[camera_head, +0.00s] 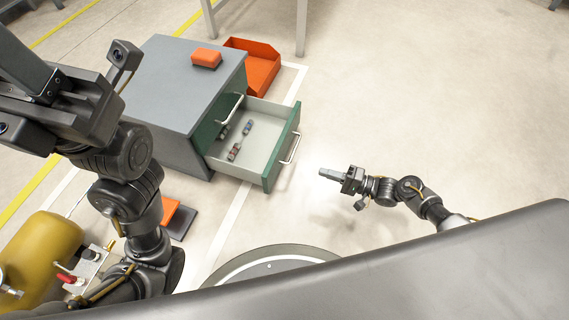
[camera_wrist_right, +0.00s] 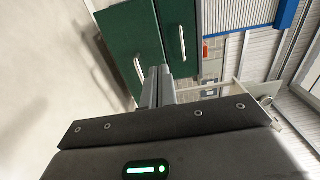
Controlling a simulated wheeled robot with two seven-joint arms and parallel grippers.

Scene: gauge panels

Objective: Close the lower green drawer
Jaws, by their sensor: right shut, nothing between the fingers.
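The lower green drawer (camera_head: 283,150) is pulled out from the grey cabinet (camera_head: 170,80), with its inside and pale handle (camera_head: 290,149) showing. Small red and blue objects (camera_head: 240,140) lie in it. The upper green drawer (camera_head: 222,115) is flush with the cabinet. My right gripper (camera_head: 322,173) is shut and empty, apart from the lower drawer's front and to its right. In the right wrist view its fingers (camera_wrist_right: 158,86) point toward the green fronts, with the lower drawer (camera_wrist_right: 132,40) at left. My left gripper (camera_head: 30,70) is at the upper left, its fingertips cut off.
An orange-red block (camera_head: 206,56) lies on the cabinet top. A yellow tank (camera_head: 40,250) is at the lower left. The floor right of the drawer is clear.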

